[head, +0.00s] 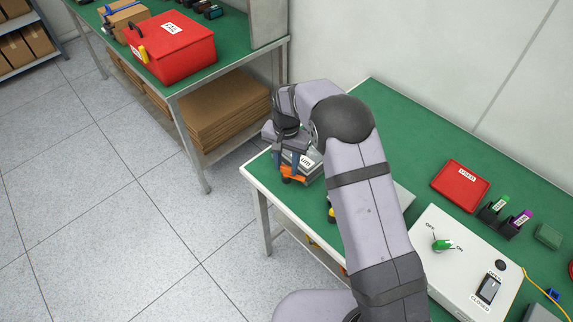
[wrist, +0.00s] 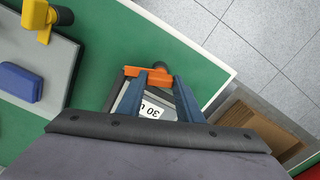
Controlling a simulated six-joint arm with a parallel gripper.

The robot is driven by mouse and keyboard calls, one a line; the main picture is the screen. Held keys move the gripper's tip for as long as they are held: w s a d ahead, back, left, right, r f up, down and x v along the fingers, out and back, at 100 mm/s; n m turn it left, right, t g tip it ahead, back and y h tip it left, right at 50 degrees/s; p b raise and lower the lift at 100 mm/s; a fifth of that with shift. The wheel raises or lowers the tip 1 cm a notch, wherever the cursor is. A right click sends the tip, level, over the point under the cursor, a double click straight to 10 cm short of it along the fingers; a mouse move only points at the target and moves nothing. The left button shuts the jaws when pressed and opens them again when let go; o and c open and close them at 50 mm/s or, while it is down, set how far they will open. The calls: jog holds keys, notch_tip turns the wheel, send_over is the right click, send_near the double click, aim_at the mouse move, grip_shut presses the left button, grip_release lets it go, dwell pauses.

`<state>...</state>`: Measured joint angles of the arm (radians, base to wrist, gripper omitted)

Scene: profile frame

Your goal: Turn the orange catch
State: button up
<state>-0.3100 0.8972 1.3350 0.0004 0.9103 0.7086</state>
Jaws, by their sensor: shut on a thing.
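The orange catch (wrist: 148,76) sits at the end of a grey metal frame (wrist: 122,98) at the corner of the green table. It also shows in the head view (head: 293,176), below my gripper. My gripper (wrist: 160,82) points down at it from above. In the wrist view its two blue fingers are on either side of part of the catch, and the gripper is shut on it. A white label with "30" lies on the grey frame between the fingers. In the head view my gripper (head: 288,163) and arm hide part of the frame.
A yellow handle (wrist: 42,18) and a blue block (wrist: 20,82) are on a grey plate nearby. A white control box (head: 450,265) with a green knob, a red tray (head: 460,186) and marked pens stand on the right. The table edge is close to the catch.

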aim_at(287, 167)
jog(key=shift+r+m, duration=0.1)
jog(key=shift+m, duration=1.1)
jog(key=shift+w, duration=0.1)
jog(key=o, duration=1.1)
jog(key=shift+r, duration=0.1)
jog(key=shift+r+b, duration=1.15)
jog(key=shift+r, duration=2.4)
